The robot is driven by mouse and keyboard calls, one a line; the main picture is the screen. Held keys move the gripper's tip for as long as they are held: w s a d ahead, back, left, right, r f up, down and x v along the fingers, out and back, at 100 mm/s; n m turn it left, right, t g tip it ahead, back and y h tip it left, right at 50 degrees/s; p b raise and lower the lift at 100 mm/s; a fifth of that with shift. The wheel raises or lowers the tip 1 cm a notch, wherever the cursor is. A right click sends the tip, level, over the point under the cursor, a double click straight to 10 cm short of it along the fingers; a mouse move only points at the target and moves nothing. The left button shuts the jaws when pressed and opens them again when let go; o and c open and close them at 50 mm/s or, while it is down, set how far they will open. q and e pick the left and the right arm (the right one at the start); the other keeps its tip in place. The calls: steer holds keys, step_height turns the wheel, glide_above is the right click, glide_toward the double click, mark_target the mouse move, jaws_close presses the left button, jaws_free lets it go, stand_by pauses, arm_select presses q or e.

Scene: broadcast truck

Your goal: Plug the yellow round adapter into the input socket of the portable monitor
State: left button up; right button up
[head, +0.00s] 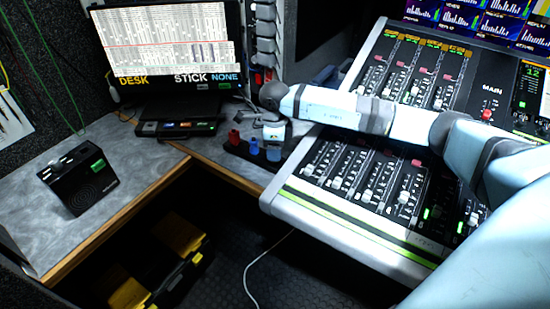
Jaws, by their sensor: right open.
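The portable monitor (165,45) stands upright at the back of the grey desk, its lit screen reading DESK, STICK and NONE. I cannot make out its input socket. A dark holder (238,153) on the desk to its right carries a red adapter (234,138) and blue adapters (254,147). I cannot see a yellow adapter; my right gripper may hide part of the holder. My right gripper (273,134) points down over the right end of the holder, open. Whether it touches anything there is unclear. My left gripper is out of view.
A black box with a green label (78,178) sits on the left of the desk (120,205). A large mixing console (345,205) fills the right under my right arm. A dark case with yellow parts (178,233) lies below the desk. A white cable (262,262) hangs down.

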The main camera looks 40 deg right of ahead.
step_height(320, 180, down, 3)
steer(key=shift+f, duration=0.15)
steer(key=c, duration=1)
